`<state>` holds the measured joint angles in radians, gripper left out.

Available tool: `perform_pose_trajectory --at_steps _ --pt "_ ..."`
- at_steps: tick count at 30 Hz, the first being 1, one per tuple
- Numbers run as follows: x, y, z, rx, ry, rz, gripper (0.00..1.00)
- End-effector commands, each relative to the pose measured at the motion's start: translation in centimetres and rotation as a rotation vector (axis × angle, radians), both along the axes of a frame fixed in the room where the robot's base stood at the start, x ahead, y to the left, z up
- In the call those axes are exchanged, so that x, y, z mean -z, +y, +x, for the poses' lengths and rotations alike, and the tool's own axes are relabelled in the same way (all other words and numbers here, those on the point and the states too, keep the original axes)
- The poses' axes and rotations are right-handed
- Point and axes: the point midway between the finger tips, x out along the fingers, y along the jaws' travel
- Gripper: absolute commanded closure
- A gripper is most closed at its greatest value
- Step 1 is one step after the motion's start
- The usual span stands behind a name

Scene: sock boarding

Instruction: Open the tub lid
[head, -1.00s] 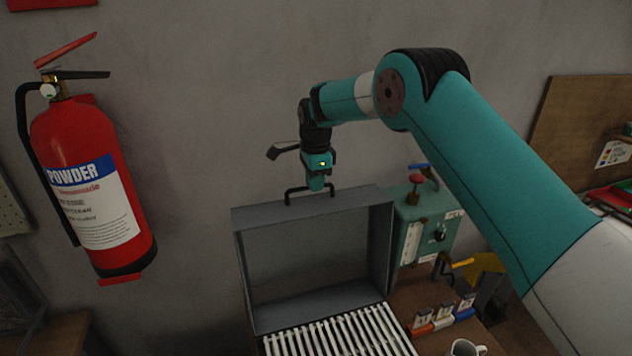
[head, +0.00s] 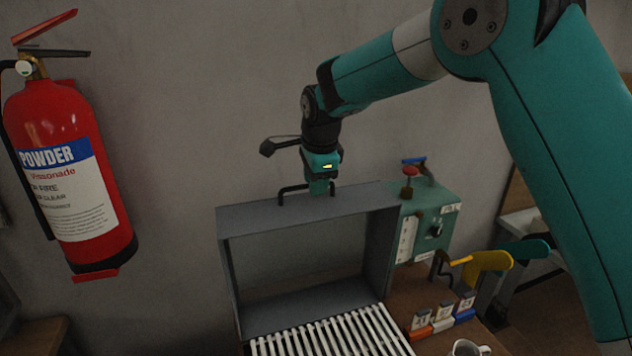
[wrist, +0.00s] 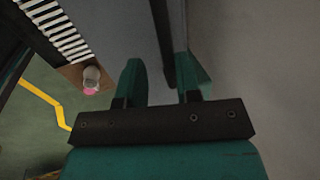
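The tub lid (head: 228,260) is a grey, shallow box-like cover. In the head view it stands raised, roughly upright, at the back of the white slatted rack (head: 330,338). A black bar handle (head: 283,194) sits on its top edge. My gripper (head: 319,191) points down at the middle of this handle. In the wrist view the two teal fingers (wrist: 161,82) stand apart, with a dark edge running between them. I see a gap beside the left finger, so they look open around the handle. Exact contact is hidden.
A green control box (head: 437,232) with a red button stands right of the lid. Small coloured blocks (head: 443,322) and a white mug (head: 467,348) are at the lower right. A red fire extinguisher (head: 60,130) hangs on the left wall. The wall is close behind the lid.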

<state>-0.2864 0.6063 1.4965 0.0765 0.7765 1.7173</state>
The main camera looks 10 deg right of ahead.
Motion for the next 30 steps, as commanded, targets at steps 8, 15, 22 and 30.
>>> perform_pose_trajectory --at_steps 8,15,22,30 --pt "0.1 0.1 -0.1 -0.002 0.003 0.0 0.62" --pt "-1.8 -0.1 -0.5 -0.001 -0.002 0.002 0.62" --pt "-7.1 -0.2 -2.0 0.0 -0.006 0.003 0.62" --pt "-13.5 -0.4 -3.7 0.0 -0.004 0.003 0.62"
